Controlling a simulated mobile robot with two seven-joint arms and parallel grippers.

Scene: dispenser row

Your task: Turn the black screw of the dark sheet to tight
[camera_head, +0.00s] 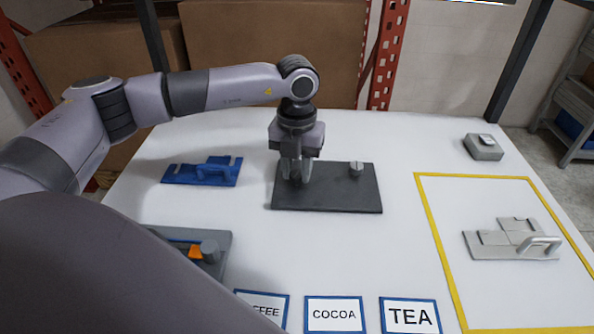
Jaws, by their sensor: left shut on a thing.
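The dark sheet (330,196) lies flat on the white table, near its middle. My left gripper (296,178) points straight down over the left part of the sheet. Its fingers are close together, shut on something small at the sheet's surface. The black screw does not show clearly; the fingers cover the spot where it seems to be, so how it is turned cannot be told. A light grey screw (357,168) stands uncovered on the right part of the sheet. My right gripper is not in view.
A blue latch plate (203,171) lies left of the sheet. A grey plate with an orange piece (196,252) is partly hidden at front left. Labels, including COCOA (335,314), line the front. A silver handled plate (512,241) lies inside the yellow outline (436,235); a grey box (483,148) stands behind.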

